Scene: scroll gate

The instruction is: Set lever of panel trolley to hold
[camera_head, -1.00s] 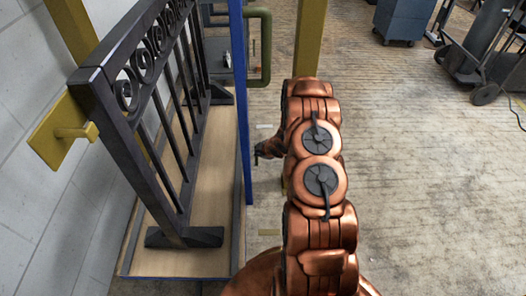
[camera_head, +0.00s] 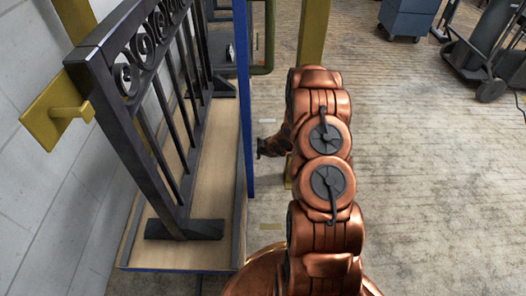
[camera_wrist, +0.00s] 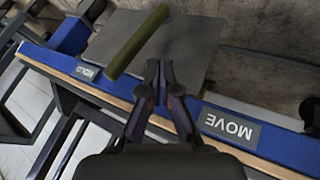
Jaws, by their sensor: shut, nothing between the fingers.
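The panel trolley (camera_head: 233,215) carries a dark wrought-iron gate panel (camera_head: 120,130) along the wall in the head view. In the wrist view its blue rail (camera_wrist: 272,146) bears an upside-down HOLD label (camera_wrist: 87,72) at left and a MOVE label (camera_wrist: 231,129) at right. A green lever (camera_wrist: 137,42) slants across a grey plate (camera_wrist: 190,50), its lower end near the HOLD label. I cannot tell which end is the pivot. My gripper (camera_wrist: 158,66) is shut and empty, its tips over the plate right of the lever. In the head view my gripper (camera_head: 264,148) is beside the blue post.
A blue post (camera_head: 243,90) and a green tube handle (camera_head: 269,45) stand at the trolley. A yellow post (camera_head: 312,35) rises behind my arm. A yellow bracket (camera_head: 50,115) is at the wall. A blue cabinet (camera_head: 406,18) is far off.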

